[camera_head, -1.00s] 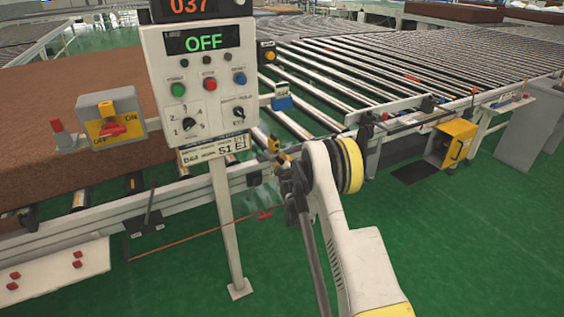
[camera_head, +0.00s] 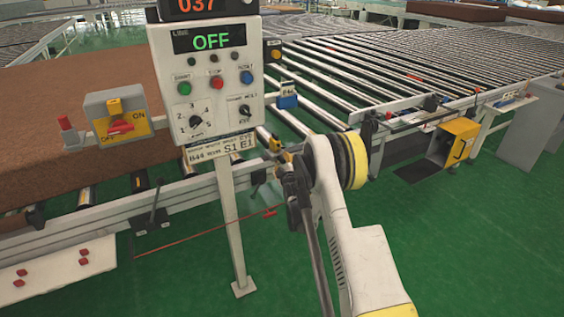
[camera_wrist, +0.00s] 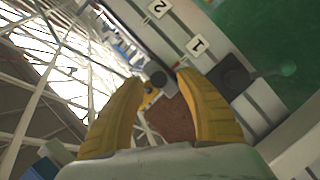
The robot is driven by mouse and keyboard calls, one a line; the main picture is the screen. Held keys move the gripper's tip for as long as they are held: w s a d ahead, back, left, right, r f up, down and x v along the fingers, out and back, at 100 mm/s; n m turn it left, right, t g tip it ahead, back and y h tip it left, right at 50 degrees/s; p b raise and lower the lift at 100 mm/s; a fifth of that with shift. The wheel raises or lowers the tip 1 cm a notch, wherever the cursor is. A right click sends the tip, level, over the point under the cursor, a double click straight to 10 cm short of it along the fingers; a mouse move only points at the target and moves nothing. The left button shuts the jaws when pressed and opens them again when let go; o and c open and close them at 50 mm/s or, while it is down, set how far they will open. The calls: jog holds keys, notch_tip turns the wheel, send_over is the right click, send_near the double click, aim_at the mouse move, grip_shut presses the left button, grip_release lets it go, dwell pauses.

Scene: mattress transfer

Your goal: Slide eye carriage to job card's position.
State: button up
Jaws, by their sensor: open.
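The job card (camera_head: 221,150) hangs under the control panel and reads B44, S1 and E1. My gripper (camera_head: 277,149) is beside the conveyor's side rail, right of the panel post. In the wrist view my gripper (camera_wrist: 160,82) has its two yellow fingers spread apart. A dark round knob (camera_wrist: 158,79) shows between the fingertips, with a small yellow part behind it. It may belong to the eye carriage; I cannot tell whether the fingers touch it. White labels 1 (camera_wrist: 197,46) and 2 (camera_wrist: 157,9) sit along a pale rail close by.
The control panel (camera_head: 207,107) shows OFF and stands on a post left of my gripper. A brown mattress (camera_head: 60,95) lies on the left conveyor. A yellow box (camera_head: 459,143) stands under the right rollers (camera_head: 400,75). Green floor at front right is clear.

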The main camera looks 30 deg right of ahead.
jog(key=v, duration=0.9)
jog(key=shift+s, duration=0.3)
jog(key=shift+r, duration=0.15)
jog(key=shift+a+r, duration=0.1)
jog(key=s+a+r+m+g+y, duration=0.1)
jog(key=s+a+r+m+g, duration=0.1)
jog(key=s+a+r, duration=0.55)
jog(key=s+a+r+m+g+y, duration=0.2)
jog(key=s+a+r, duration=0.3)
jog(key=r, duration=0.5)
jog(key=s+a+m+g, duration=0.2)
jog(key=s+a, duration=0.2)
jog(key=s, duration=0.9)
jog(key=s+a+m+g+y, duration=0.1)
jog(key=s+a, duration=0.4)
jog(key=s, duration=0.9)
jog(key=shift+f+m+g+y, duration=0.35)
jog(key=shift+m+g, duration=0.15)
jog(key=shift+m, duration=0.1)
